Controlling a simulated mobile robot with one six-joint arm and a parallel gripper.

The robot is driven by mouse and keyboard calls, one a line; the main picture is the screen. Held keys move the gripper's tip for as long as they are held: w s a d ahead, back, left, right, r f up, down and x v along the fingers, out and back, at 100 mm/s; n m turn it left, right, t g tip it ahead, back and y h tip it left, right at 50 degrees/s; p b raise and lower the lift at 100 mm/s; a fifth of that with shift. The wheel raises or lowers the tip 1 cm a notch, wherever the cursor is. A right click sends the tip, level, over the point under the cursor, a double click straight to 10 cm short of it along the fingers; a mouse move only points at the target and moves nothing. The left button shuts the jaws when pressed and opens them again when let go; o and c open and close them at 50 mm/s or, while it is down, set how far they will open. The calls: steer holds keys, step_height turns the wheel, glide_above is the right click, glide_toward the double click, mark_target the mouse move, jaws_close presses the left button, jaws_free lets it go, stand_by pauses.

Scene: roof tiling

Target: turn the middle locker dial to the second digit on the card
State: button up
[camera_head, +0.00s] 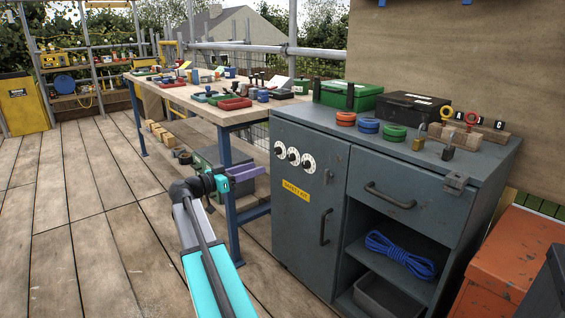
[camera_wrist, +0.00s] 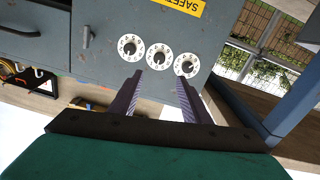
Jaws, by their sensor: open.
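The grey locker (camera_head: 322,206) has a row of three white dials with black centres near the top of its door. The middle dial (camera_head: 293,154) sits between the left dial (camera_head: 279,149) and the right dial (camera_head: 308,163). In the wrist view, which appears upside down, the middle dial (camera_wrist: 159,56) lies beyond and between my open fingers. My gripper (camera_head: 244,175) is empty and stands left of the door, apart from the dials; its fingers also show in the wrist view (camera_wrist: 156,84). The dial digits are too small to read. I cannot make out a card with digits.
A yellow label (camera_head: 296,190) and a door handle (camera_head: 325,227) are below the dials. Coloured rings, padlocks and cases stand on the locker top. A workbench (camera_head: 205,104) with tools stands behind my gripper. The plank floor (camera_head: 90,215) at left is clear.

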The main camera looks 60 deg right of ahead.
mark_target(289, 158)
steer(key=shift+d, duration=0.15)
steer(key=b+x, duration=0.4)
steer(key=x, duration=0.8)
steer(key=shift+d+f, duration=0.1)
steer(key=shift+s+d, duration=0.25)
steer(key=shift+d, duration=0.4)
